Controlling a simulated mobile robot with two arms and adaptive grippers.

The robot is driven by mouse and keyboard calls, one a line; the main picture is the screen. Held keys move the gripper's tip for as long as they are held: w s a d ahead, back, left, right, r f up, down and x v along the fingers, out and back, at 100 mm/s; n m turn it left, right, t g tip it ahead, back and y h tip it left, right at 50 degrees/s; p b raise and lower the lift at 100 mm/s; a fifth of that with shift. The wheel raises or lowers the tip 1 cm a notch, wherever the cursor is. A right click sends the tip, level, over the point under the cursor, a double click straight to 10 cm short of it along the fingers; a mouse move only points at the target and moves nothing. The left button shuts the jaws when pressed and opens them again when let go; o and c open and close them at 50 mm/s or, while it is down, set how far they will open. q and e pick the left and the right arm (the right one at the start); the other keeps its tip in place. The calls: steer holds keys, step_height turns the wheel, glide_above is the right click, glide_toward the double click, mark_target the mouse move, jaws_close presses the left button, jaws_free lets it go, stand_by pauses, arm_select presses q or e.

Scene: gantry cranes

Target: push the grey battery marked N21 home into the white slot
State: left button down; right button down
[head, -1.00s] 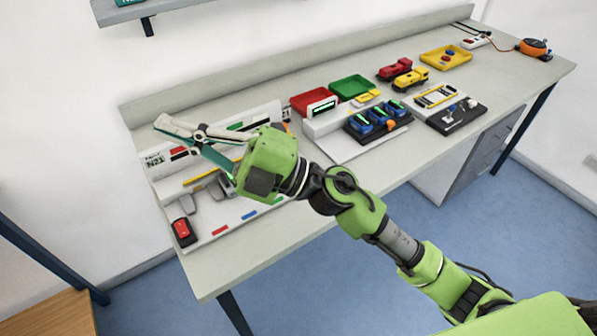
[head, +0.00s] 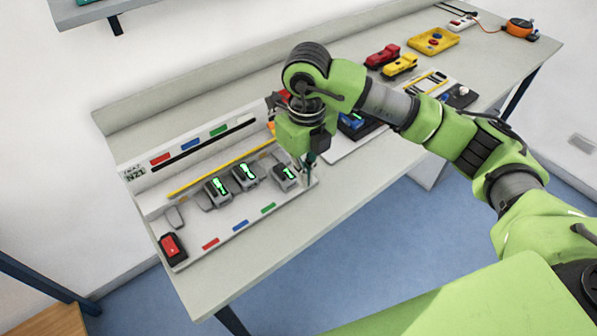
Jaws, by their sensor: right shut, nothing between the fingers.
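A white board (head: 222,228) on the bench carries several grey pieces and has an N21 label at its left end. Three grey batteries with green lit marks sit on it: a left one (head: 217,192), a middle one (head: 244,176) and a right one (head: 284,177). Their own markings are too small to read, so I cannot tell which is N21 or how deep each sits. My right gripper (head: 308,174) is shut and empty, pointing down just right of the right battery; I cannot tell if it touches. My left gripper is not in view.
A red switch (head: 172,247) stands at the board's front left corner, with an empty-looking grey outline (head: 175,217) behind it. My right arm hides part of a blue-battery unit (head: 352,122). Red and yellow toy vehicles (head: 399,66) and a yellow tray (head: 433,41) lie farther right.

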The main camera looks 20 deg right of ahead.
mark_target(294, 193)
step_height(294, 193, down, 7)
steer(key=shift+s+f+p, duration=0.1)
steer(key=shift+f+p, duration=0.1)
steer(key=shift+p, duration=0.75)
steer(key=w, duration=0.1)
steer(key=w+a+p, duration=0.1)
steer(key=w, duration=0.1)
steer(key=shift+f, duration=0.15)
steer(key=shift+w+a+f, duration=0.1)
steer(key=shift+w+a, duration=0.1)
steer(key=shift+w, duration=0.25)
